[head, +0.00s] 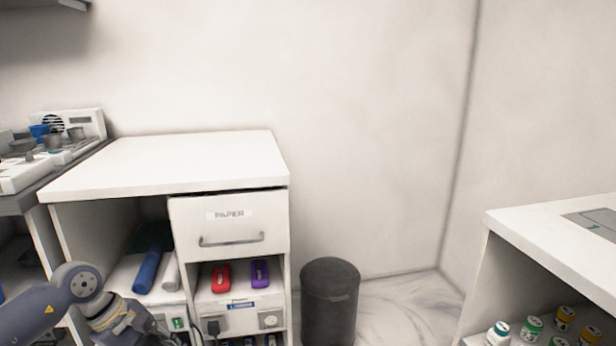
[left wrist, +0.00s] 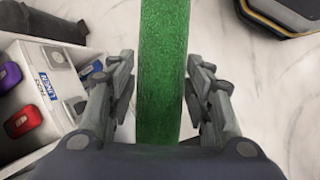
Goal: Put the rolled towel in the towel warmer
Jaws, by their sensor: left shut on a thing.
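The rolled towel (left wrist: 165,40) is a green textured cylinder in the left wrist view. It runs lengthwise from the top edge down between the fingers of my left gripper (left wrist: 163,75), which is shut on it. The white floor shows below them. In the head view, my left arm comes in at the lower left; its gripper is mostly cut off by the bottom edge and the towel does not show. I cannot make out a towel warmer in either view. My right gripper is not in view.
A white shelf unit (head: 560,225) with several bottles is at right.

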